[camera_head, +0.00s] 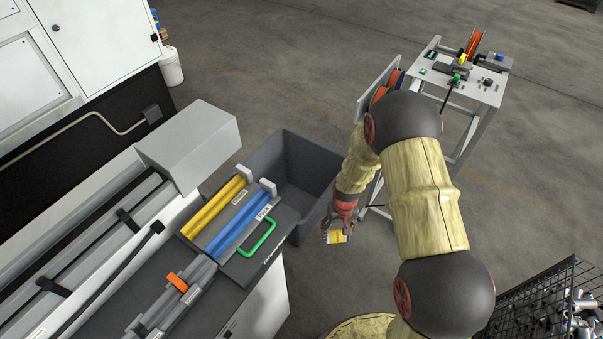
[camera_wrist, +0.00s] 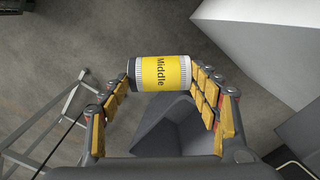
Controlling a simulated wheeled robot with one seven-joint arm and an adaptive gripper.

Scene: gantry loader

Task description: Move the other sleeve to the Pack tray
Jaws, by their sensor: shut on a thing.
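The sleeve lies crosswise between the fingers. In the head view my gripper (camera_head: 341,222) points down with the yellow sleeve (camera_head: 336,237) at its tip, beside the grey bin and clear of the bench. On the bench are a yellow trough (camera_head: 213,208) and a blue trough (camera_head: 238,224), each with a small label too small to read surely.
An open grey bin (camera_head: 325,172) stands against the bench end. A green handle (camera_head: 263,240) and an orange clip (camera_head: 177,281) are on the bench. A small stand (camera_head: 480,88) with coloured parts is behind my arm. A wire basket (camera_head: 545,310) is at lower right.

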